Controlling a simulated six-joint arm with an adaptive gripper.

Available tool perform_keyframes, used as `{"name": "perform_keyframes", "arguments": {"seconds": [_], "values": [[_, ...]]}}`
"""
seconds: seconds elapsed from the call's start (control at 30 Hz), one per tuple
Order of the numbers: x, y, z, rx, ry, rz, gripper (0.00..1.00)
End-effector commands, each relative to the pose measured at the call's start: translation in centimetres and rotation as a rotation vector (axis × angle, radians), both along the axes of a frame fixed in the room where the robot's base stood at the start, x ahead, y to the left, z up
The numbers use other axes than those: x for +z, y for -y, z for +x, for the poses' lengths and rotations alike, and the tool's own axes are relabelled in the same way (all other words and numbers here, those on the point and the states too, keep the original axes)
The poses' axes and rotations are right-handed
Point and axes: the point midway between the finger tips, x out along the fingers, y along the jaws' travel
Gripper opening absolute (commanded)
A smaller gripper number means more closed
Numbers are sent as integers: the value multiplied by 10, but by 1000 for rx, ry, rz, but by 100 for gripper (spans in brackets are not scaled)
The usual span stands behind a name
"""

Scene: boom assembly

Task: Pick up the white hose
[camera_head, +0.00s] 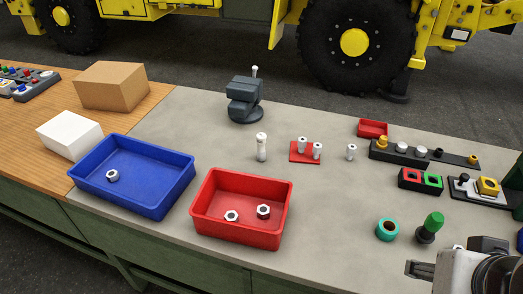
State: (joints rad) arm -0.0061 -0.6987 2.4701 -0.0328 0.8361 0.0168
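A white upright cylinder (261,147) stands on the grey bench top, right of the blue tray and behind the red tray. It may be the white hose, but I cannot tell for sure. My gripper (420,270) is only partly in view at the bottom right corner, well away from these pieces. Its fingertips are not clear enough to show whether it is open or shut.
A blue tray (150,203) holds one nut; a red tray (203,226) holds two. A grey vise (244,100) stands at the back. A teal ring (387,230) and green-handled tool (430,228) are near my gripper. Black fixtures (413,158) line the right. The middle front is clear.

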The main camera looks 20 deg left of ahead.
Motion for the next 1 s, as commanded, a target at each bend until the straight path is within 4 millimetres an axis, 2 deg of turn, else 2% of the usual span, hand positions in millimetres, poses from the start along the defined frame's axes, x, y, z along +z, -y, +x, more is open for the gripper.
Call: {"name": "perform_keyframes", "arguments": {"seconds": [0.47,0.77,1.0], "values": [[43,7,129,35,205,-89,42],[64,-6,214,96,345,-121,42],[74,-26,277,165,451,-127,42]]}}
